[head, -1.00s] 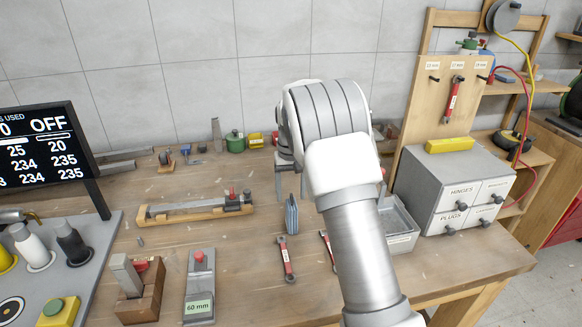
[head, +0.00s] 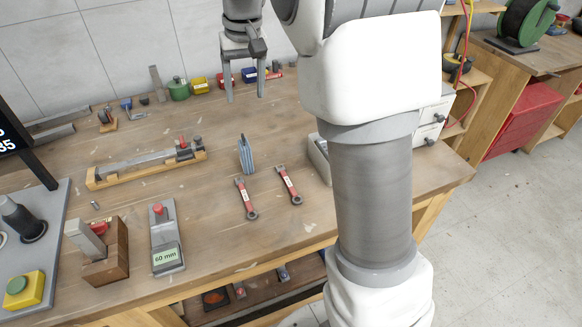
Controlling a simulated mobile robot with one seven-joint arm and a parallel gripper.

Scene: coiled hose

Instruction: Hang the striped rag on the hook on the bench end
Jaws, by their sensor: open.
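A small blue striped piece (head: 246,155), which looks like the folded striped rag, stands upright on the wooden bench (head: 210,210) near its middle. My gripper (head: 246,95) is open and empty, its fingers pointing down. In the picture it is above the rag and apart from it. I cannot make out a hook at the bench end; my arm covers part of the right side of the bench.
Two red-handled wrenches (head: 246,198) (head: 289,185) lie just in front of the rag. A grey 60 mm block (head: 166,240) and a long tool on a wooden base (head: 150,165) are to the left. A grey tray (head: 320,158) is partly behind my arm. Floor is clear at right.

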